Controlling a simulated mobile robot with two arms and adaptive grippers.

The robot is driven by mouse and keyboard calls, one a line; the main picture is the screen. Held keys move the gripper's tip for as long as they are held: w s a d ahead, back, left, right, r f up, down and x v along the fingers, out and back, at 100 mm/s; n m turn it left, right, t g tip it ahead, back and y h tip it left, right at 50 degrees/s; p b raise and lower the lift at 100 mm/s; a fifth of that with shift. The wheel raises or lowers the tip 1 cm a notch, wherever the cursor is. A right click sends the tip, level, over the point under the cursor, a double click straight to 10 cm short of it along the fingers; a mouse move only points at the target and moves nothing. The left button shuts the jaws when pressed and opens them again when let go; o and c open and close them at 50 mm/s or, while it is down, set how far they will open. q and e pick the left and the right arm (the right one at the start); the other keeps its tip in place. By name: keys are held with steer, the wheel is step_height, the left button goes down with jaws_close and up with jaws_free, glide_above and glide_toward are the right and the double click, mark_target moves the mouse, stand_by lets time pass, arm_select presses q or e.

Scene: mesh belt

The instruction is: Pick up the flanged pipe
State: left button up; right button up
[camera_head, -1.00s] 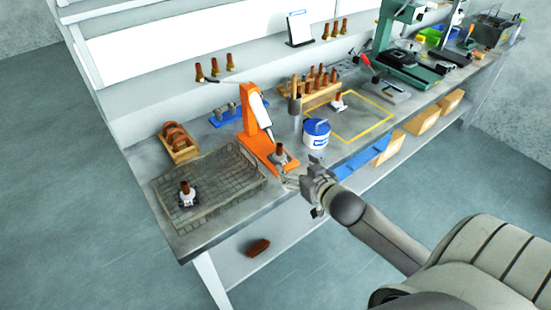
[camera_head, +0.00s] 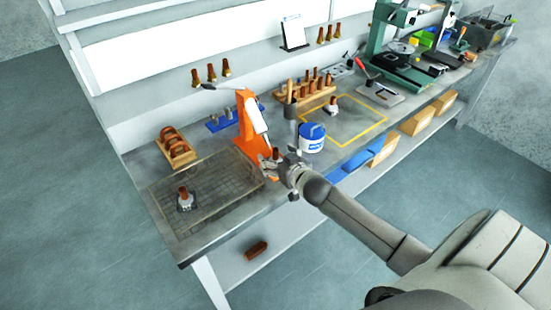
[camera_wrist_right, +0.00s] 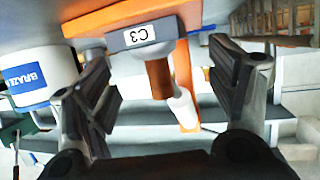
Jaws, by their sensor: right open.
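A flanged pipe, a copper tube on a grey flange block marked C3 (camera_wrist_right: 140,36), shows between my right fingers in the right wrist view. In the head view only its copper top (camera_head: 277,153) shows, at the foot of the orange stand (camera_head: 249,115); my gripper hides the rest. My right gripper (camera_head: 269,165) is open around the tube, with gaps on both sides in the wrist view (camera_wrist_right: 165,75). A similar flanged pipe (camera_head: 184,200) stands upright on the mesh belt (camera_head: 225,180). Another (camera_head: 331,105) stands inside the yellow outline. My left gripper is out of view.
A white and blue tub (camera_head: 312,140) stands right of my right gripper, with a grey holder (camera_head: 290,110) behind it. A wooden rack of copper parts (camera_head: 307,90) is farther back. A wooden box (camera_head: 177,150) sits behind the mesh belt.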

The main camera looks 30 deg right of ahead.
steer(key=shift+x, duration=1.1)
steer(key=c, duration=1.5)
steer(key=shift+r, duration=0.1)
steer(key=shift+c, duration=0.5)
